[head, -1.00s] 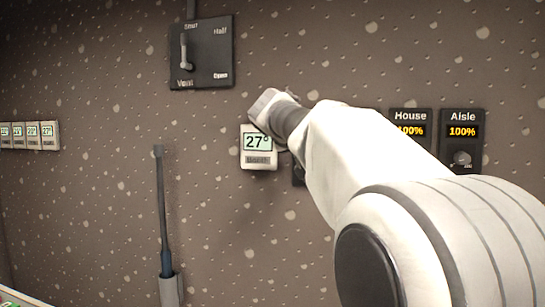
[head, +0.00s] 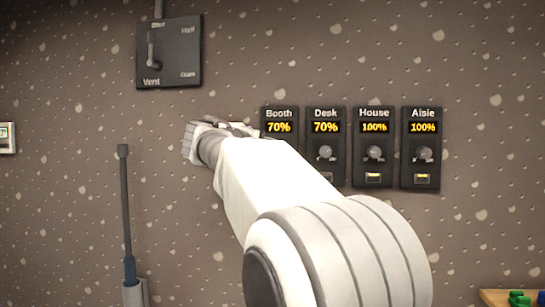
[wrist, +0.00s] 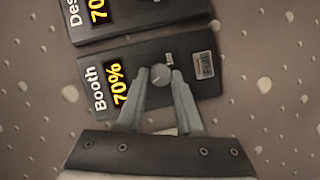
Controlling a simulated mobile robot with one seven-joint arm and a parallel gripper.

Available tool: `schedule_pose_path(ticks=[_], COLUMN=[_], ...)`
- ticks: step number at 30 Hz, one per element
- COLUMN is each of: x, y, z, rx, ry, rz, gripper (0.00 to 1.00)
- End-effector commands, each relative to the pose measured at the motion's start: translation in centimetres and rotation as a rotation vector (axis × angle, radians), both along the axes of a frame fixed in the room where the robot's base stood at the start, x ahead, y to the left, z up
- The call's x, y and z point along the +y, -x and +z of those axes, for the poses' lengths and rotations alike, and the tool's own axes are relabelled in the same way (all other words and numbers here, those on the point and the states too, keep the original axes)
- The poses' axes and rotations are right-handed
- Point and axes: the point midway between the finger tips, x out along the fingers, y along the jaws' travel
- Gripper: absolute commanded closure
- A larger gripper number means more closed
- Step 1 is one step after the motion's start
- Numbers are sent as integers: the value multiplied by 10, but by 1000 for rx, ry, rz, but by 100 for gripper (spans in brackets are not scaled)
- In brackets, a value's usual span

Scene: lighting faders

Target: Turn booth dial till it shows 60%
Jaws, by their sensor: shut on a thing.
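The Booth panel (head: 279,113) is a dark wall unit whose yellow display reads 70%. It also shows in the wrist view (wrist: 135,50), tilted, with the same 70% reading. The booth dial (wrist: 161,75) is a small round grey knob on it. My gripper (wrist: 160,80) is at the panel, shut on the booth dial, with one finger on each side of the knob. In the head view my arm hides the dial and the lower part of the Booth panel.
To the right are the Desk panel (head: 325,113) at 70%, House (head: 374,113) at 100% and Aisle (head: 423,113) at 100%. A Vent lever plate (head: 169,52) is at upper left. A dark rod (head: 126,205) stands on the wall below it.

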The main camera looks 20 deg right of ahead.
Motion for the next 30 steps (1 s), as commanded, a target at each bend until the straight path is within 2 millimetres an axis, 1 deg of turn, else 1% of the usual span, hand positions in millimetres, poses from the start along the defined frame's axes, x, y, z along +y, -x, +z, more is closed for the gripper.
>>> schedule_pose_path(ticks=[1,18,24,30], x=[1,0,-1,-1], y=[0,0,0,1], z=[-4,-9,-9,-8], rx=[24,323,409,472], ry=[38,480,608,700], rz=[2,0,0,-1], gripper=[100,100,100,100])
